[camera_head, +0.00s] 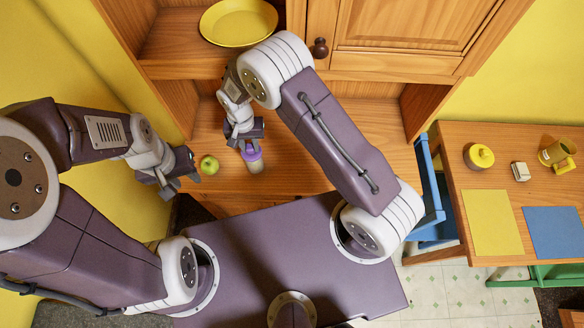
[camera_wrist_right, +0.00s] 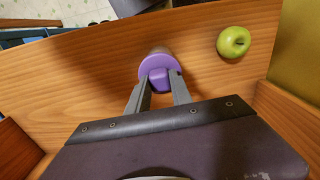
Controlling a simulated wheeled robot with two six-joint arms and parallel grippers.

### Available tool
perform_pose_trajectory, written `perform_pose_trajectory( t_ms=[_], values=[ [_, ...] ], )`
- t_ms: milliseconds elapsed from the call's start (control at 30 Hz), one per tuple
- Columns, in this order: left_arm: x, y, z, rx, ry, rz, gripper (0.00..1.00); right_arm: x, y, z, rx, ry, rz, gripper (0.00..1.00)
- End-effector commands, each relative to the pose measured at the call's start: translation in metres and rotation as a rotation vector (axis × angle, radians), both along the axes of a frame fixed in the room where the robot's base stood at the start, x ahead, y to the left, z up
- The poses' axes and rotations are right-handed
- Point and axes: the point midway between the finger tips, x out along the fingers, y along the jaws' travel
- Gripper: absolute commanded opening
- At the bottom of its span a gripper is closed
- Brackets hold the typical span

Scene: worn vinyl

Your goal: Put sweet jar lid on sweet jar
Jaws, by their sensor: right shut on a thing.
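The purple sweet jar lid (camera_head: 250,153) is between the fingers of my right gripper (camera_head: 246,143), which is shut on its knob. The lid also shows in the right wrist view (camera_wrist_right: 157,65), with my right gripper's fingertips (camera_wrist_right: 160,77) on either side of the knob. The sweet jar (camera_head: 256,167) stands on the wooden counter directly below the lid, mostly hidden by it. I cannot tell whether the lid is seated or just above the rim. My left gripper (camera_head: 173,183) is left of the jar, near the apple; its finger opening is not clear.
A green apple (camera_head: 209,165) lies on the counter (camera_head: 300,165) left of the jar. A yellow bowl (camera_head: 238,22) is on the shelf above. The counter right of the jar is clear. A separate table at right holds a yellow pot (camera_head: 479,157) and mug (camera_head: 557,153).

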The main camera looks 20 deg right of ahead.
Motion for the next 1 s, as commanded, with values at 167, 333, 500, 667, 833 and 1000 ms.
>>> perform_pose_trajectory(
  t_ms=[167,333,500,667,833,1000],
  values=[
    [0.0001,0.0,-0.0036,0.0,0.0,0.0,0.36,0.0001,0.0001,-0.0045,0.0,0.0,0.0,0.0],
    [0.0,0.0,-0.0045,0.0,0.0,0.0,0.36,0.0001,0.0001,-0.006,0.0,0.0,0.0,0.0],
    [0.0,0.0,-0.0045,0.0,0.0,0.0,0.36,0.0,0.0,-0.0059,0.0,0.0,0.0,0.29],
    [0.0,0.0,-0.0044,0.0,0.0,0.0,0.36,0.0,0.0,-0.0059,0.0,0.0,0.0,0.52],
    [0.0,0.0,-0.0044,0.0,0.0,0.0,0.36,0.0,0.0,-0.0059,0.0,0.0,0.0,0.52],
    [0.0,0.0,-0.0044,0.0,0.0,0.0,0.36,0.0,0.0,-0.0059,0.0,0.0,0.0,0.52]
  ],
)
